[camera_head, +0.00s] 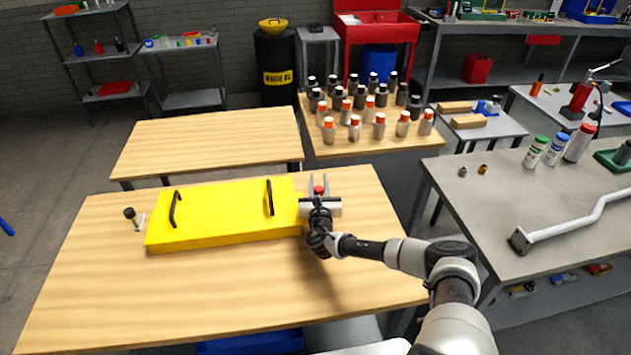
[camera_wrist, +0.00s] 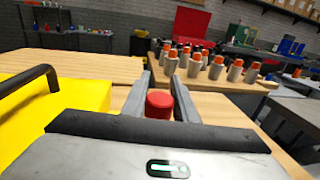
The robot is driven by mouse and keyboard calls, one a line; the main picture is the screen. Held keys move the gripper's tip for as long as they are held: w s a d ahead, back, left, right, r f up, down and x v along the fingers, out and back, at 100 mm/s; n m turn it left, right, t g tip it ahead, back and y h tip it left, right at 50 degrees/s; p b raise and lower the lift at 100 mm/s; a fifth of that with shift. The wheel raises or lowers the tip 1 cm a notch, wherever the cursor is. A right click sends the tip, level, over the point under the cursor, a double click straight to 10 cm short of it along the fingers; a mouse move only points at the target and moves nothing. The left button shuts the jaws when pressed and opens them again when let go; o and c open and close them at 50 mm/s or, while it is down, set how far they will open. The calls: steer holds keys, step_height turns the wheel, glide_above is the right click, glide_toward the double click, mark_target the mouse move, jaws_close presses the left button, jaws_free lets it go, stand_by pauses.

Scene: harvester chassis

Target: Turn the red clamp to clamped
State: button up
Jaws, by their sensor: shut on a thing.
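The red clamp (camera_head: 319,190) has a red knob and is beside the right edge of a yellow panel (camera_head: 225,211) on the near wooden table. In the wrist view its red knob (camera_wrist: 159,104) sits between the two grey fingers of my gripper (camera_wrist: 164,88). My gripper (camera_head: 319,184) is shut on the red clamp from the near side. The clamp's lower part is hidden by the gripper, so I cannot tell its angle.
The yellow panel has two black handles (camera_head: 268,198). A black-knobbed clamp (camera_head: 130,213) is at its left edge. Several orange- and black-capped bottles (camera_head: 355,128) stand on a table behind. The near wooden table (camera_head: 200,305) is clear in front of the panel.

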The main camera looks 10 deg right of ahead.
steer(key=shift+s+d+r+m+g+h, duration=0.1)
steer(key=shift+d+m+g+h, duration=0.25)
steer(key=shift+m+h, duration=0.7)
steer(key=shift+s+d+m+g+h, duration=0.15)
steer(key=shift+m+g+h, duration=0.5)
steer(key=shift+h, duration=0.75)
steer(key=shift+d+r+m+g+h, duration=0.1)
steer(key=shift+d+m+g+h, duration=0.25)
steer(key=shift+m+h, duration=0.75)
steer(key=shift+h, duration=0.35)
steer(key=o, duration=1.1)
steer(key=shift+f, duration=0.1)
steer(key=shift+c, duration=0.2)
step_height(320, 180, up, 10)
